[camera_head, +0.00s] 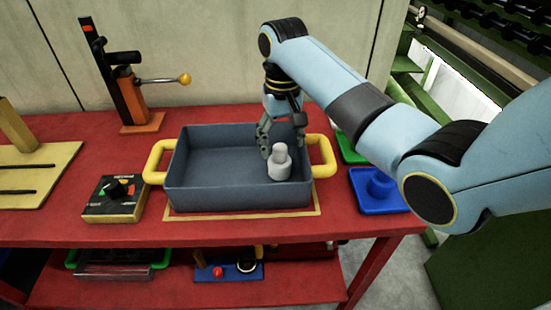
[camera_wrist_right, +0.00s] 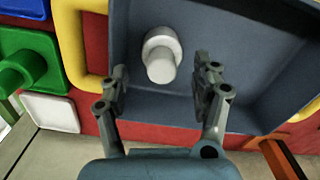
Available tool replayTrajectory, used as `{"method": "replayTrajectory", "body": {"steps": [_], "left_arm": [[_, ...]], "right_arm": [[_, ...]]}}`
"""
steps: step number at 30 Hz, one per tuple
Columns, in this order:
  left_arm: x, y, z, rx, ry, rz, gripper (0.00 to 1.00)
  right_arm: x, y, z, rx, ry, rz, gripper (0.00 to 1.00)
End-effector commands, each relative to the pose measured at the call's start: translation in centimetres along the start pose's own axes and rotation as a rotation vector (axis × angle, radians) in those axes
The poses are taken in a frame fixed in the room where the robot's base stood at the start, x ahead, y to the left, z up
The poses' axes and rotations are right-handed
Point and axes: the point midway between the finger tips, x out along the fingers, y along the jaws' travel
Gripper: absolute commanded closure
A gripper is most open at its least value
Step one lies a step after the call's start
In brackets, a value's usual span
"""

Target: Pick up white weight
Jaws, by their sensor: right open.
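The white weight (camera_head: 279,163) stands upright in the right part of the grey-blue tray (camera_head: 215,197), which has yellow handles. It also shows in the right wrist view (camera_wrist_right: 161,56). My right gripper (camera_head: 281,138) is open, over the right part of the tray, just behind and above the weight. In the right wrist view its fingertips (camera_wrist_right: 162,82) are apart, and the weight shows between and beyond them. I cannot tell whether a finger touches it. My left gripper is not in any view.
The tray sits on a red table (camera_head: 350,225). A blue holder (camera_head: 378,190) and a green holder (camera_head: 349,148) are on the right. A control box (camera_head: 113,198) and an orange lever stand (camera_head: 128,90) are on the left. Most of the tray's left side is empty.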

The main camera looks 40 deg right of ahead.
Motion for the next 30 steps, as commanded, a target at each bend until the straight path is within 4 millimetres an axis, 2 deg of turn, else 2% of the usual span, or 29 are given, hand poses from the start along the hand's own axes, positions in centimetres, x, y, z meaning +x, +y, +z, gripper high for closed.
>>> {"method": "replayTrajectory", "body": {"steps": [3,7,11,15,18,26,30], "left_arm": [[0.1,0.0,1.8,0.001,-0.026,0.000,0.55],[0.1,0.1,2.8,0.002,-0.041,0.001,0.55],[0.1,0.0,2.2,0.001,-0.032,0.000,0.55],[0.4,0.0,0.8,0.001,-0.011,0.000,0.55],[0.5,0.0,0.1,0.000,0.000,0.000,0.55],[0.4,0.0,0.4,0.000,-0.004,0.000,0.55],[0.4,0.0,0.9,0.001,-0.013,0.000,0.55]], "right_arm": [[1.8,0.0,0.0,0.000,-0.002,0.000,0.35],[2.8,-0.1,0.0,-0.001,-0.001,0.000,0.35],[4.4,-0.2,-0.2,-0.001,-0.002,0.001,0.35],[6.7,-0.2,-0.4,0.000,-0.002,0.001,0.35],[7.6,-0.2,-0.4,0.000,-0.001,0.001,0.35],[7.8,-0.2,-0.4,-0.001,0.001,0.000,0.35],[7.8,-0.2,-0.4,-0.001,0.001,0.000,0.53]]}}
